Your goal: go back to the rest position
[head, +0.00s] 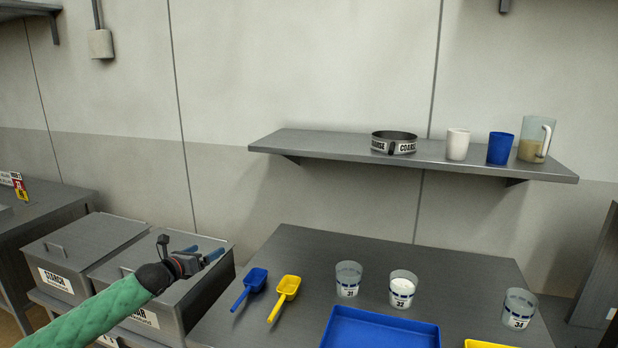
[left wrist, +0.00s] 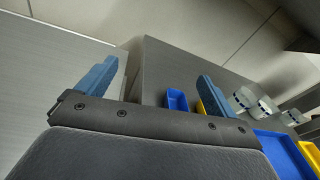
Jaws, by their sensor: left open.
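My left gripper (head: 207,256) is open and empty. Its green-sleeved arm comes in from the lower left of the head view, and the gripper is above the right-hand grey bin (head: 215,285). In the left wrist view, its two blue fingers (left wrist: 152,82) stand wide apart with nothing between them that they touch. The blue scoop (head: 250,287) lies on the grey table to the right of the gripper, apart from it. My right gripper is in neither view.
A yellow scoop (head: 285,296), several clear cups including one with white contents (head: 402,290), and a blue tray (head: 380,331) are on the table (head: 300,245). A wall shelf (head: 320,144) holds a sieve (head: 393,143), mugs and a jug (head: 536,140). A closed starch bin (head: 80,250) stands left.

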